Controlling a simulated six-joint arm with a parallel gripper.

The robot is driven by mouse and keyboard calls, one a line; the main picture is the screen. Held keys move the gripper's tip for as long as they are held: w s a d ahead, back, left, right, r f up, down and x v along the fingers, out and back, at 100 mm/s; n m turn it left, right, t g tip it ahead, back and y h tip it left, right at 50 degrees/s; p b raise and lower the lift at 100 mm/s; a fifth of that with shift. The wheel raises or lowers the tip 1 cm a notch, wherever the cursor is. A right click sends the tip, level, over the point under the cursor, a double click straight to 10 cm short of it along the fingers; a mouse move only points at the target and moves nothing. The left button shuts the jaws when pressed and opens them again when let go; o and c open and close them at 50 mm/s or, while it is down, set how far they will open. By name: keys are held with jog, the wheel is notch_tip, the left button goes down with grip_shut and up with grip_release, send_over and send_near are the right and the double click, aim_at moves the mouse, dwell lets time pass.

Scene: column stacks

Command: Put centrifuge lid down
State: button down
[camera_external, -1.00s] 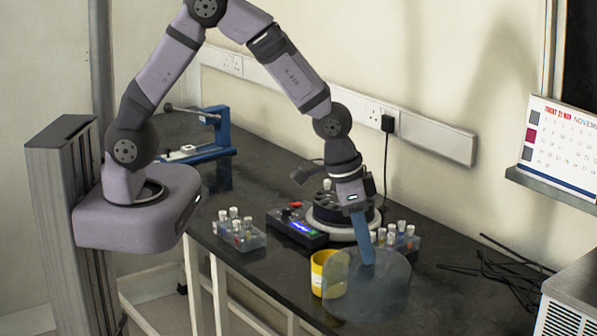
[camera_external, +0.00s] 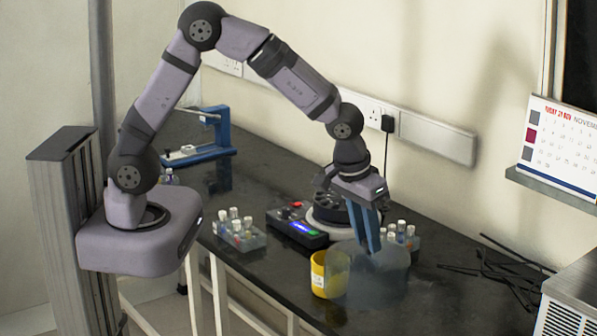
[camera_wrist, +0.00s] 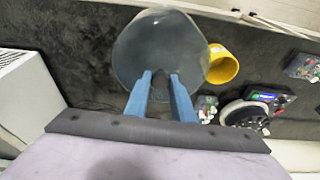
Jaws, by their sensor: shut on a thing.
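The centrifuge lid (camera_external: 378,282) is a see-through grey round shell in front of the centrifuge, over the dark bench. It also shows in the wrist view (camera_wrist: 155,42). My gripper (camera_external: 367,246) points down with its blue fingers on the lid. In the wrist view the fingers (camera_wrist: 160,78) are a little apart, with part of the lid between their tips. The centrifuge (camera_external: 330,212) stands behind the lid with its round bowl uncovered and its display lit. I cannot tell whether the lid touches the bench.
A yellow cup (camera_external: 322,274) stands close to the lid's left side and is partly seen through it. Tube racks stand left (camera_external: 240,238) and right (camera_external: 402,238) of the centrifuge. Black cables (camera_external: 495,268) lie at the right. A blue-framed device (camera_external: 205,140) stands at the back left.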

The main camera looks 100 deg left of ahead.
jog(key=a+r+n+g+y+b, duration=0.1)
jog(key=a+n+g+b, duration=0.1)
jog(key=a+n, duration=0.65)
jog(key=s+a+r+n+g, duration=0.1)
jog(key=s+a+n, duration=0.35)
jog(key=a, duration=0.25)
jog(key=s+a+n+g, duration=0.1)
jog(key=s+a+n, duration=0.3)
jog(key=s+a, duration=0.15)
jog(key=s+a+n+g+h, duration=0.1)
jog(key=s+a+n+h, duration=0.15)
jog(key=s+n, duration=0.55)
notch_tip(320, 180, down, 11)
jog(key=m+p, duration=0.1)
jog(key=p, duration=0.3)
jog(key=shift+s+a, duration=0.2)
jog(key=shift+s, duration=0.25)
jog(key=shift+f+y, duration=0.1)
jog(key=shift+y, duration=0.15)
jog(key=c, duration=1.5)
grip_release()
